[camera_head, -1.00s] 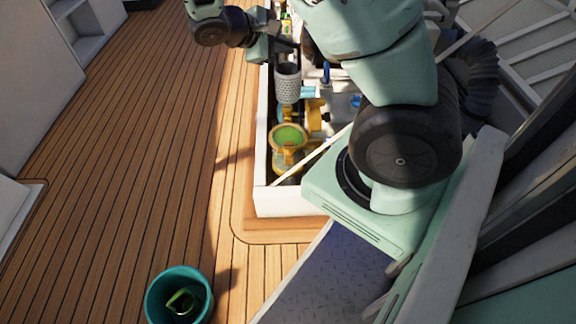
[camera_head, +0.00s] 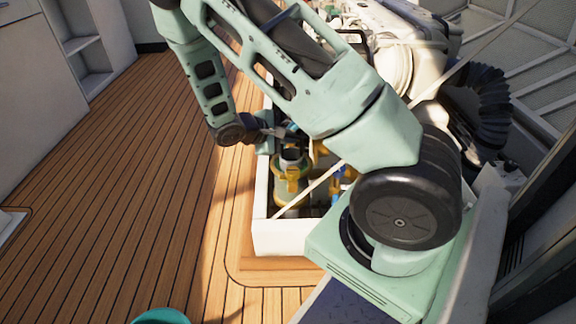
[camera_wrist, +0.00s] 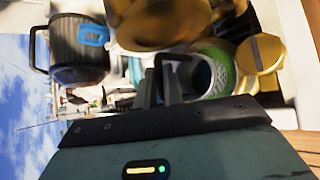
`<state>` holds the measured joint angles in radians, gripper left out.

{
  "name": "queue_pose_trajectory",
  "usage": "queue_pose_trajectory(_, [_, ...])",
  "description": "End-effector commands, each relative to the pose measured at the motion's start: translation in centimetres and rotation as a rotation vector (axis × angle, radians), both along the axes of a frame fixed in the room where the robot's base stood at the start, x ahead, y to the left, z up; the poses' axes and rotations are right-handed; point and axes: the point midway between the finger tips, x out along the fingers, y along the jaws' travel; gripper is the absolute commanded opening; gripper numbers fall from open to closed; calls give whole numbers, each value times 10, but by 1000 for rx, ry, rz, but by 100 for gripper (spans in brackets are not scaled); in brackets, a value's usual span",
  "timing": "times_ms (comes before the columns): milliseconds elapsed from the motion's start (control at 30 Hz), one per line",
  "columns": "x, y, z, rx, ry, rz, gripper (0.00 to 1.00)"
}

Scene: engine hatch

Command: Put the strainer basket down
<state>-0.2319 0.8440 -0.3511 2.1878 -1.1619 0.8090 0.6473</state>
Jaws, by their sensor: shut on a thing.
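The strainer basket (camera_head: 292,154) is a pale perforated cup at the mouth of the brass strainer housing (camera_head: 291,188) near the front of the engine hatch. My gripper (camera_head: 284,134) is just above it and shut on it. In the wrist view the basket (camera_wrist: 200,75) shows its mesh wall beside my gripper's fingers (camera_wrist: 166,84). The green-lined rim of the housing (camera_wrist: 229,63) shows behind and around part of the basket. I cannot tell how deep the basket sits. The fingers partly hide the grip.
The white hatch frame (camera_head: 285,239) encloses the housing. A thin pale rod (camera_head: 325,178) slants across the hatch. A black cylinder with a blue label (camera_wrist: 80,48) is at the wrist view's upper left. A teal bucket (camera_head: 160,316) stands on clear wooden deck.

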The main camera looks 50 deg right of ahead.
Motion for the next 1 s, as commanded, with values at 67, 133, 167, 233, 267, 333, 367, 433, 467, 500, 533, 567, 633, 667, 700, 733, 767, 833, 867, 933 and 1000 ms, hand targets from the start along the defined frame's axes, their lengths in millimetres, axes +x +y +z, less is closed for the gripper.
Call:
queue_pose_trajectory(67, [0, 0, -19, 0, 1, -1, 0])
queue_pose_trajectory(133, [0, -1, -25, -1, -1, -2, 0])
queue_pose_trajectory(167, [0, -1, -26, -1, -1, -2, 0])
queue_pose_trajectory(233, [0, -1, -28, -1, -1, -2, 0])
queue_pose_trajectory(267, [0, -1, -30, -1, 0, -1, 0])
queue_pose_trajectory(333, [0, -1, -36, -1, 0, -1, 0])
queue_pose_trajectory(367, [0, -1, -40, -1, 0, -2, 0])
queue_pose_trajectory(433, [0, 0, -51, -1, 0, -1, 0])
queue_pose_trajectory(467, [0, 0, -56, 0, 1, -1, 0])
queue_pose_trajectory(500, [0, 0, -63, 0, 1, 0, 0])
queue_pose_trajectory(533, [0, 0, -67, 0, 1, 0, 0])
queue_pose_trajectory(567, [0, 0, -69, 0, 1, -1, 0])
queue_pose_trajectory(633, [0, 0, -71, -1, -1, -2, 0])
queue_pose_trajectory(667, [0, 0, -70, 0, -2, -1, 0])
queue_pose_trajectory(700, [0, 0, -69, 0, -2, -1, 0])
queue_pose_trajectory(733, [0, 0, -69, 0, -2, -1, 0])
queue_pose_trajectory(767, [0, 0, -69, 0, -2, -1, 0])
queue_pose_trajectory(833, [0, 0, -69, 1, -1, -1, 18])
queue_pose_trajectory(867, [0, 0, -69, 1, -1, -1, 26])
queue_pose_trajectory(933, [0, 0, -69, 0, -1, -1, 31])
queue_pose_trajectory(1000, [0, 0, -69, 0, -1, -1, 31])
